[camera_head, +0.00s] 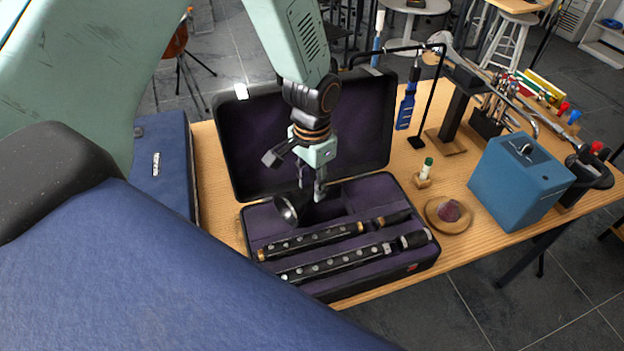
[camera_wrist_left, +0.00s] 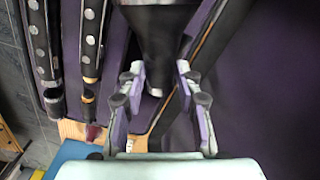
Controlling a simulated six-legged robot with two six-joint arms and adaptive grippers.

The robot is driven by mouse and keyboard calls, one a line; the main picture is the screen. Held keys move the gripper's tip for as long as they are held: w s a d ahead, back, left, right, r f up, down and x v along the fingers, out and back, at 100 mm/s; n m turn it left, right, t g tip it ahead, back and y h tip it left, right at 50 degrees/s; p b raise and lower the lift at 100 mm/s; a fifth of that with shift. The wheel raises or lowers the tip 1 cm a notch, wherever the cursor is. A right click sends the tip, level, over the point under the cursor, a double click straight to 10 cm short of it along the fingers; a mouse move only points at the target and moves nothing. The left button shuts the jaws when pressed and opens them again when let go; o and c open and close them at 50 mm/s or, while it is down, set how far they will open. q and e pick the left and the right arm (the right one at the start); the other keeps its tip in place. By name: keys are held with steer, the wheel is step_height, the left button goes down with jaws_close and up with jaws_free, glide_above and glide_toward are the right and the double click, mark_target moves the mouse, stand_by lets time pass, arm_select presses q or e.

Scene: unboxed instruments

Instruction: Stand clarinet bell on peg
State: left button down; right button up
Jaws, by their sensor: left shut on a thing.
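The black clarinet bell (camera_head: 287,208) is at the rear left of the open instrument case (camera_head: 352,288), its flared mouth facing left toward the head camera. My left gripper (camera_head: 312,190) is shut on it from above. The wrist view shows the bell (camera_wrist_left: 158,45) between the pads of my left gripper (camera_wrist_left: 160,78). I cannot tell whether the bell still touches the case lining. A thick dark upright (camera_head: 454,115) on a wooden base stands right of the case; I cannot tell whether it is the peg. My right gripper is out of view.
Two long clarinet joints (camera_head: 312,240) (camera_head: 345,260) lie in the case's front slots. The raised lid (camera_head: 240,150) stands behind. To the right are a green-capped tube (camera_head: 427,168), a round wooden dish (camera_head: 432,221), a blue box (camera_head: 520,180) and a hanging blue tool (camera_head: 405,110).

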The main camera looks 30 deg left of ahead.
mark_target(312, 187)
arm_select(q)
steer(key=shift+a+f, duration=0.1)
steer(key=shift+f, duration=0.1)
steer(key=c, duration=1.3)
jaws_free()
steer(key=shift+c, duration=0.2)
steer(key=o, duration=0.4)
steer(key=shift+r, duration=0.55)
step_height(312, 187, up, 12)
steer(key=p, duration=0.1)
